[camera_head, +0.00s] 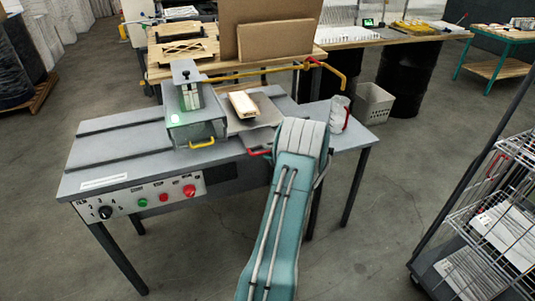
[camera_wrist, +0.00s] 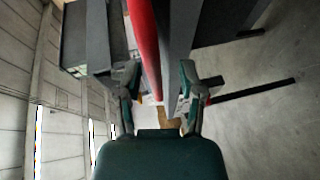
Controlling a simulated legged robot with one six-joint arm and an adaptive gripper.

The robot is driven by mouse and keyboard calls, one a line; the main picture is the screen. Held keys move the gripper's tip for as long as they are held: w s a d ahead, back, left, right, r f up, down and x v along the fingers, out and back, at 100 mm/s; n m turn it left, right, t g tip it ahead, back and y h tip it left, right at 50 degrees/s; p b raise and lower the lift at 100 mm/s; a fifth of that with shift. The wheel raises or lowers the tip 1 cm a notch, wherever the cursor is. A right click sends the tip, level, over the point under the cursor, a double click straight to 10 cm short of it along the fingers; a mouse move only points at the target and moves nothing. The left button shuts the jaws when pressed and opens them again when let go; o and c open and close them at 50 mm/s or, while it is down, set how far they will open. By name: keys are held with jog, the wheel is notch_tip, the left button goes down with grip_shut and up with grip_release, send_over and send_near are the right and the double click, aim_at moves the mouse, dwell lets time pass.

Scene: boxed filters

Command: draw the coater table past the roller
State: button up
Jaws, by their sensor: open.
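The coater stands on a grey bench (camera_head: 110,150). Its roller housing (camera_head: 190,125) has a lit green spot and a yellow handle (camera_head: 202,143) at the front. Right of it lies the flat grey coater table (camera_head: 262,138), bearing a pale framed filter (camera_head: 242,104). A red handle (camera_head: 258,153) shows at the table's near edge, partly behind my arm. In the wrist view a red bar (camera_wrist: 144,45) runs between the parted fingers of my gripper (camera_wrist: 158,85). The fingers look open around it; contact cannot be told. My gripper is hidden behind my arm in the head view.
A control panel (camera_head: 139,199) with a dial and green and red buttons is on the bench front. A yellow bar (camera_head: 240,75) crosses behind the coater. A wire rack cart (camera_head: 490,225) stands at right. The floor between the bench and cart is clear.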

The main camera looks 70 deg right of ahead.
jog(key=v, duration=1.2)
jog(key=shift+f, duration=0.15)
jog(key=shift+d, duration=0.15)
